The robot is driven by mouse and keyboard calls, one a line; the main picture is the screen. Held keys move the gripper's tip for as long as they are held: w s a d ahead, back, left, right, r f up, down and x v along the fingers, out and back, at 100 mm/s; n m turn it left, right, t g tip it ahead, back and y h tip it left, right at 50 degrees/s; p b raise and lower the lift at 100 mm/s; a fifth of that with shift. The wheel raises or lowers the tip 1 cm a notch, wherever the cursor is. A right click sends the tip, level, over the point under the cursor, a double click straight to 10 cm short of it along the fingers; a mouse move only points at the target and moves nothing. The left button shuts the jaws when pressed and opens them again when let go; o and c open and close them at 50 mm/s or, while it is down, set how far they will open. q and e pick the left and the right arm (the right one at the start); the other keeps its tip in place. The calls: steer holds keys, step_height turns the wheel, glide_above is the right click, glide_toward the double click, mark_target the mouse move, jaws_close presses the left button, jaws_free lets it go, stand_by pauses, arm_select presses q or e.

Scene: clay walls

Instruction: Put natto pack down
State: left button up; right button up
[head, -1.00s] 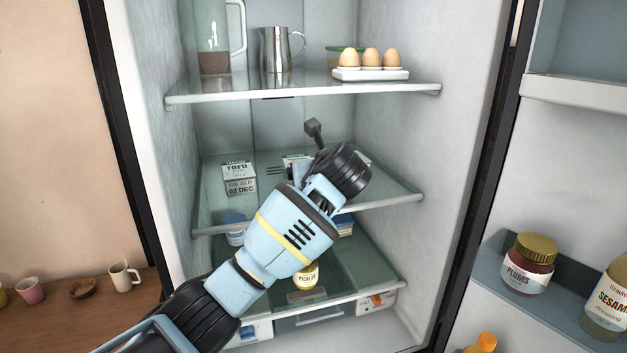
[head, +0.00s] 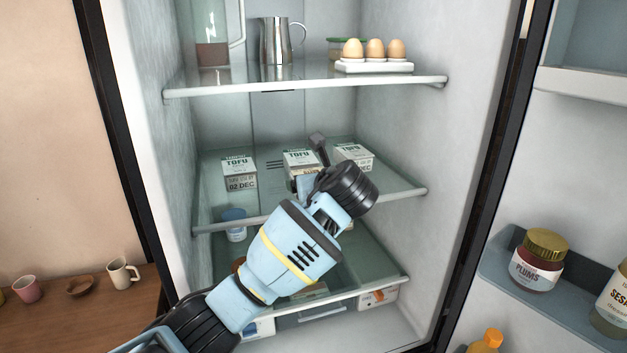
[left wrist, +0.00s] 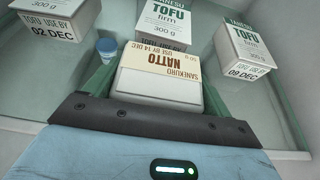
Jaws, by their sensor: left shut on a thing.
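My left gripper (left wrist: 160,85) is shut on the natto pack (left wrist: 160,85), a white box with a cream label, in the left wrist view. The pack is in front of the middle tofu box (left wrist: 163,22), over the glass middle shelf (head: 210,209). I cannot tell whether its underside touches the glass. In the head view my left arm reaches into the fridge and its wrist mostly hides the pack. Tofu boxes also stand at left (head: 239,172) and right (head: 353,156) on this shelf. My right gripper is not in view.
The upper shelf (head: 300,87) holds a pitcher, a steel jug (head: 275,42) and an egg tray (head: 374,67). A small blue-lidded jar (head: 235,224) stands on the shelf below. The open door at right holds a plums jar (head: 538,262). Bare glass shows between the left and middle tofu boxes.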

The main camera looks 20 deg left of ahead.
arm_select(q)
steer(key=o, duration=0.9)
steer(key=shift+w+a+f, duration=0.15)
steer(key=shift+f, duration=0.05)
steer(key=shift+o, duration=0.2)
steer(key=shift+r, duration=0.1)
steer(key=shift+r, duration=0.25)
steer(key=v, duration=1.2)
steer(key=shift+f, duration=0.1)
